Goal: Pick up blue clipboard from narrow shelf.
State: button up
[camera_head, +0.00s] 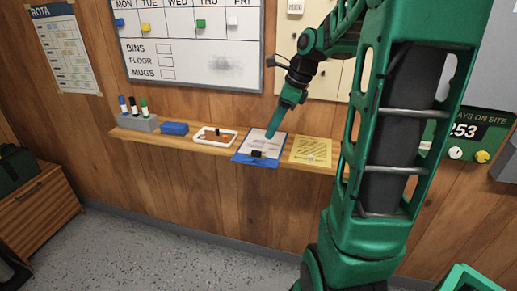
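My green gripper (272,133) points down over the back part of the clipboard and covers some of the sheet. I cannot tell whether it touches the clipboard. The fingers are too small and seen too much from one side to tell whether they are open or shut.
Left of the clipboard stand a white tray (197,139) with small items, a blue block (174,128) and a grey holder with several markers (137,123). A yellow sheet (311,151) lies close on the right. A whiteboard (190,75) hangs behind. A wooden cabinet (40,210) stands at left.

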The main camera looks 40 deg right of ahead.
aim_at(257, 151)
jog(key=shift+m, duration=0.4)
jog(key=x, duration=0.7)
jog(key=w+x, duration=0.1)
jog(key=x, duration=0.2)
jog(key=shift+w+f, duration=0.15)
jog(key=shift+f, duration=0.05)
grip_shut()
